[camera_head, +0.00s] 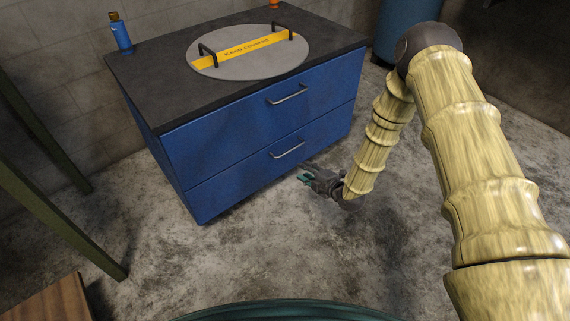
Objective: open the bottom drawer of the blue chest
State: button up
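The blue chest (190,141) stands against the wall with two drawers, both flush with its front. The bottom drawer (235,180) has a silver bar handle (287,149). The top drawer (235,116) has a similar handle (288,94). My gripper (304,178) is low, in front of the chest and slightly right of and below the bottom handle in the picture. It appears apart from the handle, and nothing shows held in it. The fingers are small and dark with teal tips, seen from the side, so their opening is unclear.
On the chest's dark top are a round grey lid (225,69) with a yellow strip, a blue bottle (121,35) and a small orange item (274,4). A blue barrel (408,25) stands behind right. Table legs (55,215) are at left. The concrete floor ahead is clear.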

aim_at(285, 153)
jog(key=shift+w+a+f+n+t+y+b, duration=0.2)
jog(key=shift+w+a+f+n+b, duration=0.35)
jog(key=shift+w+a+b, duration=1.15)
jog(key=shift+w+a+f+n+t+y+b, duration=0.1)
jog(key=shift+w+a+f+n+y+b, duration=0.45)
jog(key=shift+w, duration=2)
jog(key=shift+w+a+f+n+t+y+b, duration=0.1)
jog(key=shift+w+a+f+n+b, duration=0.45)
jog(key=shift+w+a+b, duration=1.25)
jog(key=shift+w+d, duration=0.3)
jog(key=shift+d, duration=0.1)
jog(key=shift+c, duration=0.2)
grip_shut()
